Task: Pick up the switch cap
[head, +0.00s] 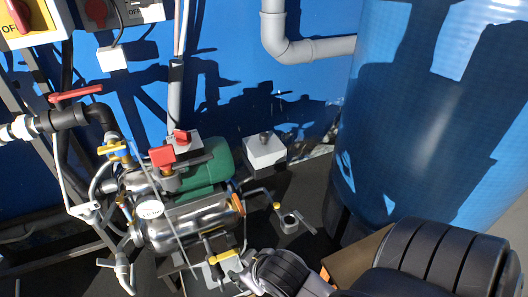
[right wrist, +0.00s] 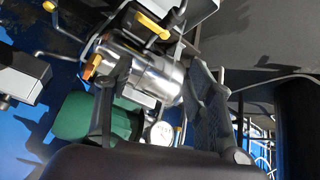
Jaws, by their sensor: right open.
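I cannot tell for sure which piece is the switch cap. A small red switch piece (head: 181,137) sits on a light box behind the green motor (head: 215,165), and a larger red handle (head: 162,156) stands just in front of it. My right gripper (head: 245,272) is low in the head view, in front of the metal cylinder (head: 190,222). In the right wrist view its two dark fingers (right wrist: 157,68) are spread apart. The metal cylinder (right wrist: 150,78) shows between and beyond them, with nothing seen gripped. The green motor (right wrist: 82,117) is partly hidden by a finger. My left gripper is not in view.
A white box with a grey knob (head: 265,150) stands right of the motor. A large blue tank (head: 425,130) fills the right side. Pipes and a red lever (head: 75,93) crowd the left. A yellow-handled valve (head: 222,256) is close to my right gripper.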

